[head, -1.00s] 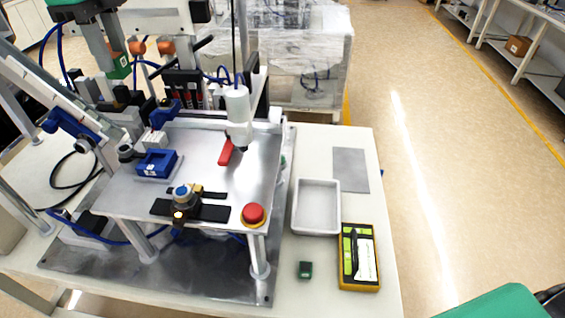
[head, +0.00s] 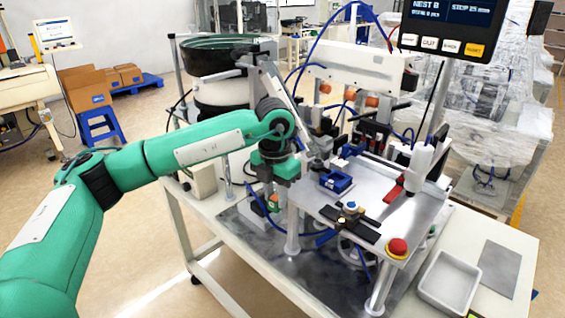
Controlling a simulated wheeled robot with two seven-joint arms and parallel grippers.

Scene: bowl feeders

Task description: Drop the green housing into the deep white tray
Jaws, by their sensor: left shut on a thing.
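My left gripper (head: 274,186) hangs down at the left end of the fixture, in front of the feeder. It is shut on the green housing (head: 273,202), a small green piece with orange-brown on it, partly hidden by the gripper and the fixture. The deep white tray (head: 448,284) stands on the table at the lower right, well to the right of the gripper. Its inside looks empty, and the picture edge is close to its near side. My right gripper is not in view.
The raised metal plate (head: 370,190) lies between gripper and tray. It carries a blue housing (head: 336,181), a red stop button (head: 397,247), a red-handled piece (head: 393,191) and a white cylinder (head: 419,168). A grey mat (head: 497,269) lies right of the tray. A display (head: 450,28) hangs above.

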